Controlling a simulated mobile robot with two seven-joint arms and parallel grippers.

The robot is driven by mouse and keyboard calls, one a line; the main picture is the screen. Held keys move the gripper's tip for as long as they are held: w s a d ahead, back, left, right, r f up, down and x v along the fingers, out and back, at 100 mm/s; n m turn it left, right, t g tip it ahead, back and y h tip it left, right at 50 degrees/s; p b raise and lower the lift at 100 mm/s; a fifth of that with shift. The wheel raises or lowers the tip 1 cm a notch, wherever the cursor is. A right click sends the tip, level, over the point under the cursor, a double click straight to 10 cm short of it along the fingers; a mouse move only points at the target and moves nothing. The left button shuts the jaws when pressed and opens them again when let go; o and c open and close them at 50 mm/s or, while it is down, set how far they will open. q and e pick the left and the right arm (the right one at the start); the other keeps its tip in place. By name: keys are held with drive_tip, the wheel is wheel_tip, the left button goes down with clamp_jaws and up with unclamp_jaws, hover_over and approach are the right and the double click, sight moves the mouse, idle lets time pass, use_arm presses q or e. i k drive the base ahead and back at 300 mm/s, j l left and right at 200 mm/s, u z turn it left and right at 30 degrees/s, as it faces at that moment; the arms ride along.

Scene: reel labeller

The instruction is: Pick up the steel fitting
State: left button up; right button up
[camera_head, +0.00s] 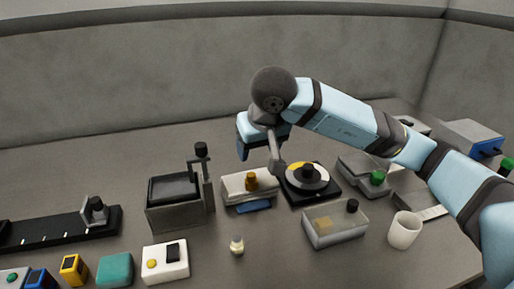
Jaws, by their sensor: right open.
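A small pale metallic piece with a yellowish tint (237,245), which looks like the steel fitting, stands on the grey table in front of the box with the amber knob. It is small in the picture, so its details are hard to tell. My right gripper (275,163) hangs from the right arm, behind and to the right of the fitting, and well apart from it. It is open, near the round dial unit, and seen partly edge-on. My left gripper is out of view.
Around stand a white box with an amber knob (236,190), a black dial unit (323,190), a clear-lidded box (340,232), a white cup (404,230), a grey press-like device (174,216) and a white button box (165,267). Bare table surrounds the fitting.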

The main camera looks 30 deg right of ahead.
sight(237, 246)
drive_tip(key=k, duration=1)
